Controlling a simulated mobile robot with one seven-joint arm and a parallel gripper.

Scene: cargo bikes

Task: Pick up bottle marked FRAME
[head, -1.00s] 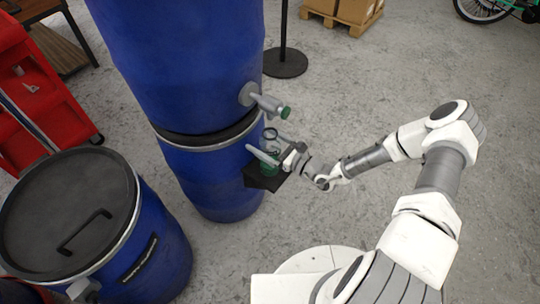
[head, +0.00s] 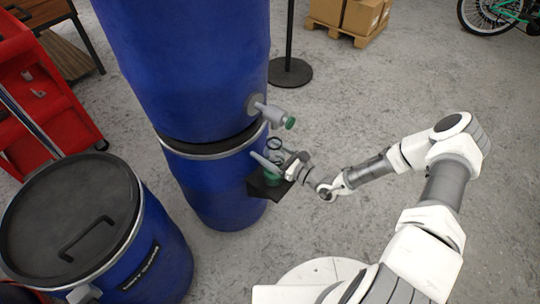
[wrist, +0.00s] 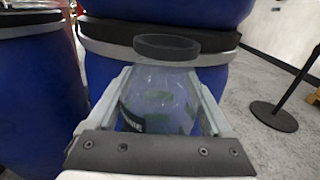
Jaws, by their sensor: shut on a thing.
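The clear bottle (wrist: 165,95) with a dark cap stands upright between the two fingers of my gripper (wrist: 162,100) in the wrist view. Part of a dark label with white letters ending in "ME" shows low on it; the rest is hidden by my gripper. In the head view the bottle (head: 274,163) is small, with green at its lower part, over a small black shelf (head: 262,188) on the front of the blue drums. My gripper (head: 278,163) is shut on it from the right. I cannot tell whether the bottle touches the shelf.
Stacked blue drums (head: 190,60) with a grey tap (head: 270,112) stand just behind the bottle. Another lidded blue drum (head: 150,265) is at the lower left, a red cart (head: 35,100) at the left. A black post base (head: 290,72) stands behind.

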